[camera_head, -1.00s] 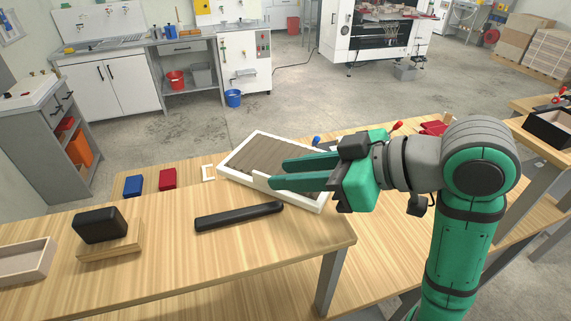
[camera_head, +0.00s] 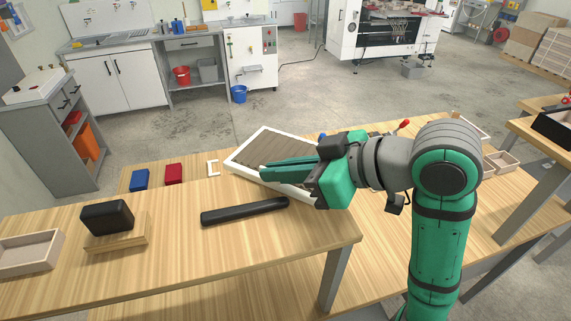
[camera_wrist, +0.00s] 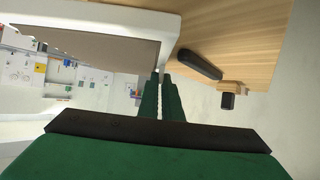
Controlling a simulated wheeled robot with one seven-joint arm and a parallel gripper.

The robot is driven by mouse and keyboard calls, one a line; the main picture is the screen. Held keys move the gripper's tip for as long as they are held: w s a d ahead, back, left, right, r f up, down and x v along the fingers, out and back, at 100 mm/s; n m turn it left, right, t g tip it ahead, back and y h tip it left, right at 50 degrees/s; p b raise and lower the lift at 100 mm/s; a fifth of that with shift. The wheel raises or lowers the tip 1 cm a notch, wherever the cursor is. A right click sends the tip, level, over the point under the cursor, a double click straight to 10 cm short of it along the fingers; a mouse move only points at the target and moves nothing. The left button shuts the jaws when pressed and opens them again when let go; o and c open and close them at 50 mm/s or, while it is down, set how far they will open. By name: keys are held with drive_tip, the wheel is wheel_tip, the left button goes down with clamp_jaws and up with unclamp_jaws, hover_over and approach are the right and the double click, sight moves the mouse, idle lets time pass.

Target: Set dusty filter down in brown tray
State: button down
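The dusty filter (camera_head: 258,146) is a flat panel with a white frame and brown-grey pleats. It is tilted above the far table, and its near edge is partly hidden by my fingers. My gripper (camera_head: 268,172) has its green fingers closed on the near frame edge. In the wrist view, the fingertips (camera_wrist: 160,78) meet at the white frame (camera_wrist: 172,40), and the filter fills the upper left. No tray is plainly brown: a pale wooden tray (camera_head: 30,250) stands at far left, and a pale compartment tray (camera_head: 503,160) at right, partly behind my arm.
On the near table lie a black bar (camera_head: 245,211) and a black block (camera_head: 107,217) on a wooden base (camera_head: 117,242). Blue (camera_head: 139,180) and red (camera_head: 174,174) blocks and a white bracket (camera_head: 213,168) sit behind. A dark-lined box (camera_head: 555,128) stands far right. The near table's right front is clear.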

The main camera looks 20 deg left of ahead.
drive_tip(key=shift+r, duration=0.1)
drive_tip(key=shift+r, duration=0.4)
drive_tip(key=s+d+r, duration=0.1)
drive_tip(key=s+r, duration=1.1)
drive_tip(key=s, duration=0.1)
drive_tip(key=shift+s+d, duration=0.25)
drive_tip(key=shift+s, duration=0.05)
